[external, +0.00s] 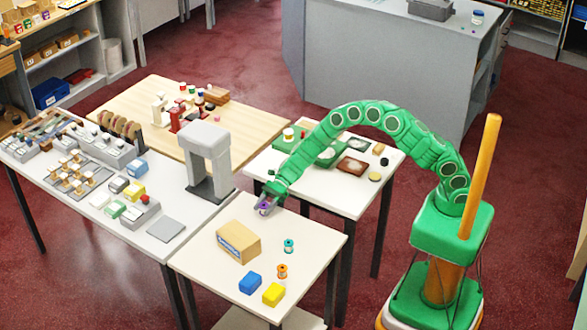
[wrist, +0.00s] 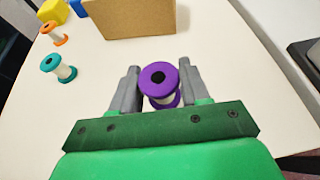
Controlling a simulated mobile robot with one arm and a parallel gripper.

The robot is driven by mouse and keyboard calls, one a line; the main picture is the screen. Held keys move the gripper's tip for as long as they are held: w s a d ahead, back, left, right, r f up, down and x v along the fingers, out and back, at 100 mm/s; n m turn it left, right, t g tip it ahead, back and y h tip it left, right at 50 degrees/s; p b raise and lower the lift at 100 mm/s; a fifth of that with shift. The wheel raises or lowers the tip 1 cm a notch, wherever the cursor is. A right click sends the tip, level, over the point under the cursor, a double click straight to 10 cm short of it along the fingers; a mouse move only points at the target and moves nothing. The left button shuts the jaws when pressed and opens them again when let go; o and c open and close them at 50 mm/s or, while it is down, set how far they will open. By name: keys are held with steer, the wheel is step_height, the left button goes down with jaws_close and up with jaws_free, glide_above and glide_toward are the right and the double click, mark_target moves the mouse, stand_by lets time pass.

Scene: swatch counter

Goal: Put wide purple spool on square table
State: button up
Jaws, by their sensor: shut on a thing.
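The wide purple spool (wrist: 160,86) has purple flanges, a pale core and a dark centre hole. It stands between the two grey fingers of my gripper (wrist: 156,92) in the wrist view. In the external view the purple spool (external: 264,209) shows at the tip of my green arm, with my gripper (external: 265,203) around it. My gripper is shut on the spool over the far corner of the white square table (external: 205,262). I cannot tell whether the spool touches the tabletop.
On this table are a cardboard box (external: 238,242), a teal spool (external: 289,246), an orange spool (external: 282,271), a blue block (external: 250,282) and a yellow block (external: 273,294). A grey machine (external: 207,150) stands just beyond. The table's front left and right side have bare room.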

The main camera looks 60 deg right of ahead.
steer(key=shift+f, duration=1.15)
steer(key=shift+f, duration=0.1)
steer(key=o, duration=1)
steer(key=v, duration=1.2)
steer(key=shift+s, duration=0.1)
